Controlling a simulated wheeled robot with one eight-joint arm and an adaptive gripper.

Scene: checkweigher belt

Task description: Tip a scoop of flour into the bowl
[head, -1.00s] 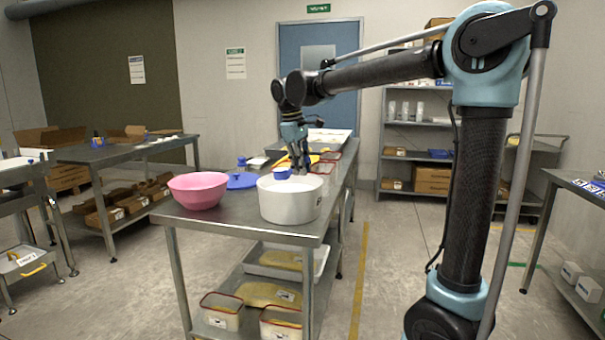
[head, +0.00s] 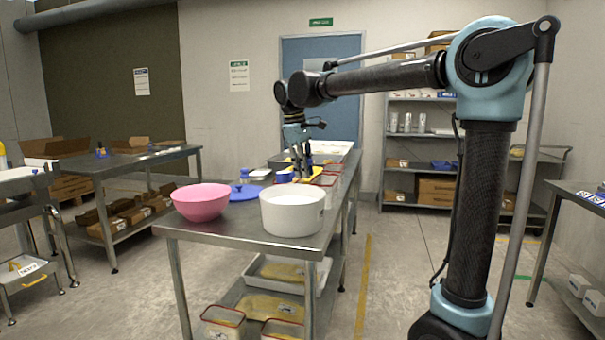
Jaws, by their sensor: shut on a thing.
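A pink bowl (head: 200,203) stands near the left front corner of the metal table. A round white tub (head: 292,213) stands to its right; its contents do not show from this angle. My gripper (head: 302,173) points down above and behind the tub's far rim. It is shut on a small blue scoop (head: 285,176), which shows just over that rim. Whether the scoop holds flour cannot be told.
A blue lid (head: 243,194) lies behind the bowl and tub. Red-rimmed containers and a tray (head: 325,150) fill the table's far part. The metal table (head: 238,233) has bare room in front of the bowl.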

